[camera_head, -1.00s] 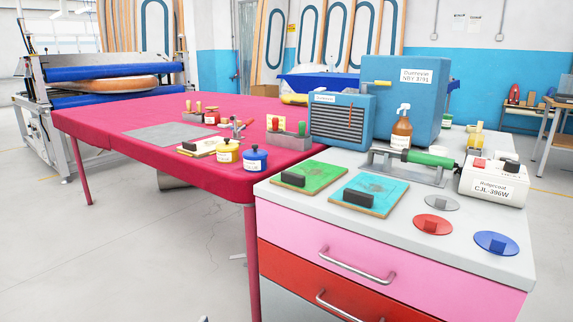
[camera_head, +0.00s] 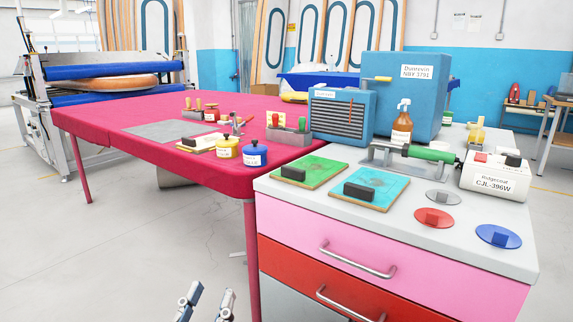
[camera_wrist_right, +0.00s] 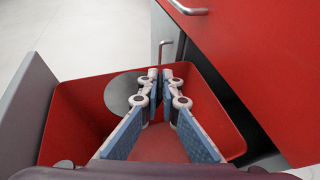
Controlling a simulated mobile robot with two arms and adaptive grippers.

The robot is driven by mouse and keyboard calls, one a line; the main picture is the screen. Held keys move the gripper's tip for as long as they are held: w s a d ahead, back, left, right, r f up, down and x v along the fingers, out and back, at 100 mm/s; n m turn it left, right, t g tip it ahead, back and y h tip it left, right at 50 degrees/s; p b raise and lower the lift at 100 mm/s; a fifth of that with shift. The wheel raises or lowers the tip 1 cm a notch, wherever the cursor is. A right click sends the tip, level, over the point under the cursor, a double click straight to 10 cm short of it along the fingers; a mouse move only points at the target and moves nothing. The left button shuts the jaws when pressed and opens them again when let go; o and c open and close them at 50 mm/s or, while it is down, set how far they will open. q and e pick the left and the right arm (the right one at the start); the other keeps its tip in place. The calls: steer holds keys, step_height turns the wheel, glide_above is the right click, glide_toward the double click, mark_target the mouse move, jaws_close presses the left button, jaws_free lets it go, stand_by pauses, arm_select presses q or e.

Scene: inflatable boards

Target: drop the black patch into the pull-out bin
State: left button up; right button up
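A round dark grey disc (camera_wrist_right: 120,92), seemingly the black patch, lies inside the red pull-out bin (camera_wrist_right: 75,118) in the right wrist view. Its right part is hidden behind my finger. My right gripper (camera_wrist_right: 160,74) reaches over the bin. Its fingertips are close together with a narrow gap, and I see nothing held between them. The disc is left of the tips. In the head view my left gripper (camera_head: 208,297) is at the bottom edge, fingers apart and empty. The bin and right gripper are not in the head view.
The grey-topped drawer cabinet (camera_head: 335,237) bears a grey patch (camera_head: 443,198), a red patch (camera_head: 434,218) and a blue patch (camera_head: 498,237). A red-covered table (camera_head: 100,122) stands to the left. A metal handle (camera_wrist_right: 164,45) is near my right gripper. Floor at the left is clear.

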steer(key=o, duration=0.5)
steer(key=shift+o, duration=0.2)
steer(key=v, duration=1.2)
steer(key=shift+w, duration=0.1)
